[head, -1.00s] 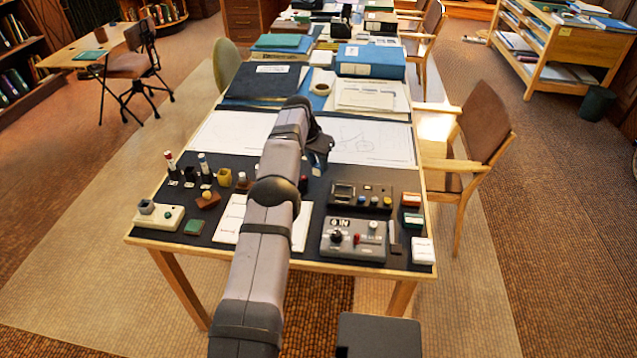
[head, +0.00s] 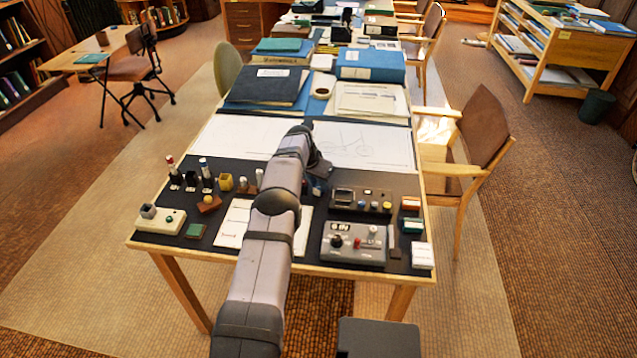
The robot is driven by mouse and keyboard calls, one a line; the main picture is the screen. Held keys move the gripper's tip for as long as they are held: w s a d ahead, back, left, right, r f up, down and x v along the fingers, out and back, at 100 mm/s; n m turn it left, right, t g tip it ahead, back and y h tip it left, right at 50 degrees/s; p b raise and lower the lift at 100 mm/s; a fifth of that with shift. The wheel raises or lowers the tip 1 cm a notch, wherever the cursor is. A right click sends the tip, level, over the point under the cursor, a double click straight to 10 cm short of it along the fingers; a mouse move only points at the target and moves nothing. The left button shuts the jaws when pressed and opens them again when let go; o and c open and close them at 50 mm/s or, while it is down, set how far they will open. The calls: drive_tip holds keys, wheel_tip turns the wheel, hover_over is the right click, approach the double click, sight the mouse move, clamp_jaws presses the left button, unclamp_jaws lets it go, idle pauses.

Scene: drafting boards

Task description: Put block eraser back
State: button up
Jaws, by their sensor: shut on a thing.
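My gripper (head: 318,183) is low over the dark front part of the drafting table (head: 322,268), left of the grey control boxes. My arm covers most of it. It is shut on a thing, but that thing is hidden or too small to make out. I cannot tell whether it is the block eraser. Small sleeved blocks lie at the table's right edge: an orange and white one (head: 411,203), a green and white one (head: 412,224) and a white one (head: 422,255).
Two control boxes, the back one (head: 361,199) and the larger front one (head: 354,242), stand right of my arm. Drawing sheets (head: 362,146) lie behind.

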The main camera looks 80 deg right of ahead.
drive_tip(key=shift+f+b, duration=0.2)
drive_tip(key=shift+b, duration=0.1)
drive_tip(key=o, duration=0.7)
drive_tip(key=shift+r, duration=0.1)
drive_tip(key=shift+c, duration=0.2)
drive_tip(key=shift+r, duration=0.1)
drive_tip(key=shift+w+a+r, duration=0.1)
drive_tip(key=shift+a+r, duration=0.05)
drive_tip(key=shift+r, duration=0.45)
drive_tip(key=b+v, duration=0.1)
drive_tip(key=v, duration=1)
